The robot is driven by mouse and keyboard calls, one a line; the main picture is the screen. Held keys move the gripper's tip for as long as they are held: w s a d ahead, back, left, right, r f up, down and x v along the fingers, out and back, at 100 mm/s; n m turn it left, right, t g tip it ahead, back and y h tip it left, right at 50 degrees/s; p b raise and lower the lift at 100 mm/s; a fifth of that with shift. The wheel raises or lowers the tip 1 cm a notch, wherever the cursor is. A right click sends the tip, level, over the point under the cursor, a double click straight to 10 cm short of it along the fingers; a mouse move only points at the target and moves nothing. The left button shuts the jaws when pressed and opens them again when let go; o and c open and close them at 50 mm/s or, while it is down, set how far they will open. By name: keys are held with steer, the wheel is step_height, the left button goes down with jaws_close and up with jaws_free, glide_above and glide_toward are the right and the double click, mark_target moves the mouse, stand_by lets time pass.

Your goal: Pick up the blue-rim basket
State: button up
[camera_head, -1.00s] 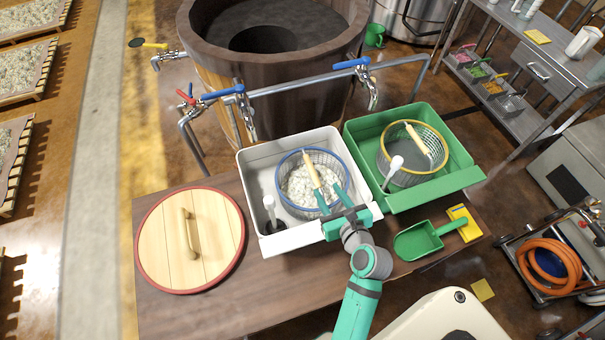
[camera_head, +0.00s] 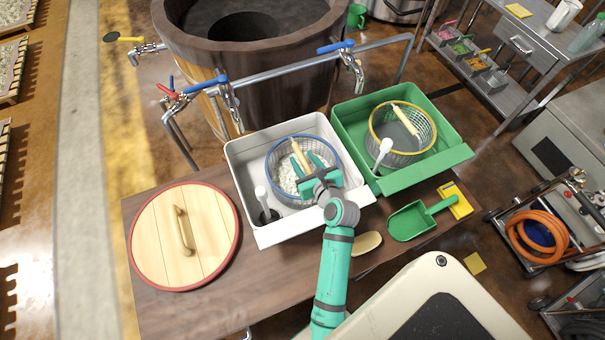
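The blue-rim basket (camera_head: 332,150) is a wire-mesh basket with a pale wooden handle (camera_head: 299,154) across its top and white lumpy contents. It sits in the white basin (camera_head: 238,148) on the wooden bench. My gripper (camera_head: 307,164) is over the near part of this basket. Its two teal fingers are spread, with the near part of the handle seeming to lie between them. I cannot tell whether they touch it. The hand and wrist hide part of the basket's right and near sides.
The green basin (camera_head: 440,158) to the right holds a yellow-rim basket (camera_head: 430,122). Pipes with taps (camera_head: 351,62) run behind the basins. A white stick leans in the white basin.

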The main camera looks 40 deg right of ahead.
steer(key=shift+w+d+f, duration=0.1)
steer(key=shift+w+f, duration=0.1)
steer(key=shift+w, duration=0.35)
jaws_close()
stand_by(1.0)
steer(key=shift+r, duration=0.2)
